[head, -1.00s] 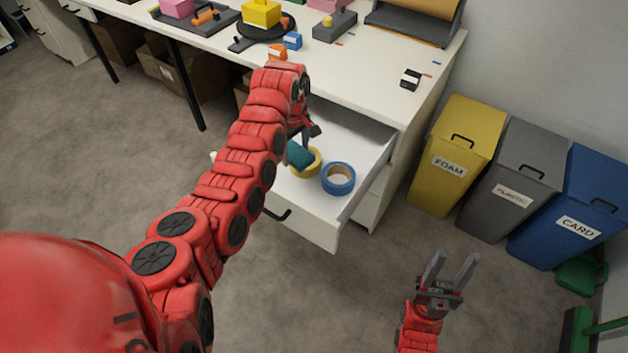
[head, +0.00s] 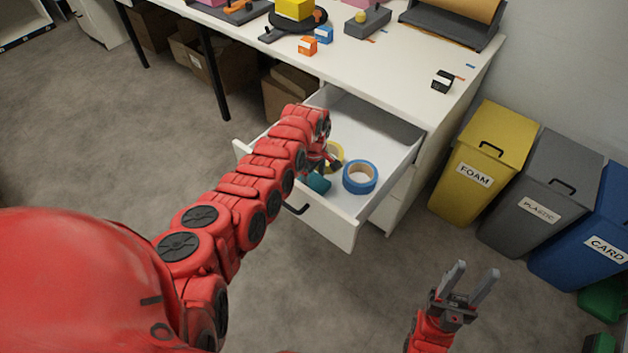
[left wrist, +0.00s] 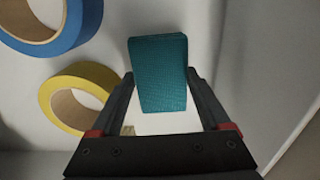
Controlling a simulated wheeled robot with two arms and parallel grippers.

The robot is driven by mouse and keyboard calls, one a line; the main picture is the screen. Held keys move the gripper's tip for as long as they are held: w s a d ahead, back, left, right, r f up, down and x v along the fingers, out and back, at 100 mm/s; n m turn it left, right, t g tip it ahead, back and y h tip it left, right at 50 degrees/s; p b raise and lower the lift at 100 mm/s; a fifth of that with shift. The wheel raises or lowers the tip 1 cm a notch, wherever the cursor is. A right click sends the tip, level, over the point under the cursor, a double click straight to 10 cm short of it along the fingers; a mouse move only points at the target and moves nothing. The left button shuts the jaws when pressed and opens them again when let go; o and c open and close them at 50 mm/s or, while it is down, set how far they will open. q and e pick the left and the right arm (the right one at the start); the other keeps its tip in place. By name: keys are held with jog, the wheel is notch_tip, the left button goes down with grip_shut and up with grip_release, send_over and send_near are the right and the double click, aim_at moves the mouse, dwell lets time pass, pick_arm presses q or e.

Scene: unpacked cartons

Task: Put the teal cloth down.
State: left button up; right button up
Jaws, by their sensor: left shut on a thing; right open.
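The teal cloth (head: 318,183) is a small folded block in the open white drawer (head: 335,222), near its front wall. My left gripper (head: 328,167) is shut on the cloth; its jaw tips are partly hidden by my arm in the head view. In the left wrist view the cloth (left wrist: 158,75) sits between the two fingers (left wrist: 163,100). I cannot tell whether the cloth touches the drawer floor. My right gripper (head: 468,288) is open and empty, over the floor in front of the drawer.
A blue tape roll (head: 360,177) and a yellow tape roll (head: 335,154) lie in the drawer beside the cloth. The drawer's back part is clear. The white desk (head: 400,75) stands behind. Yellow, grey and blue bins (head: 480,165) stand to the right.

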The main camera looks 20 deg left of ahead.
pick_arm(q)
jog(key=shift+w+f, duration=0.1)
jog(key=shift+f, duration=0.3)
jog(key=shift+f, duration=0.15)
jog(key=o, duration=1.2)
jog(key=shift+c, duration=0.2)
